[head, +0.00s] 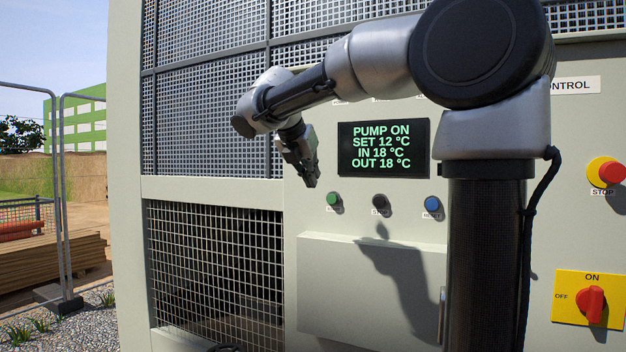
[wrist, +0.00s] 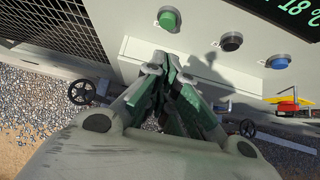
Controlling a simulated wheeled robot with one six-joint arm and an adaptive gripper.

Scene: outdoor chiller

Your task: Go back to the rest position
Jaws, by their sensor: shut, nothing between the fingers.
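My gripper (head: 312,180) is at the end of my raised arm, in front of the chiller's control panel. It points downward, a little left of the green button (head: 334,199) and below-left of the display. In the wrist view my gripper (wrist: 170,60) has its fingers together with nothing between them. The green button also shows in the wrist view (wrist: 168,19), just beyond the fingertips and apart from them. The black button (head: 380,202) and blue reset button (head: 432,204) stand to its right. The display (head: 384,149) reads PUMP ON, SET 12 °C, IN 18 °C, OUT 18 °C.
A red stop button (head: 611,172) and a yellow rotary switch (head: 590,299) with a red handle are at the right. A box cover (head: 350,285) projects below the buttons. Mesh grilles (head: 215,270) are at the left. Handwheels (wrist: 82,91) show low in the wrist view.

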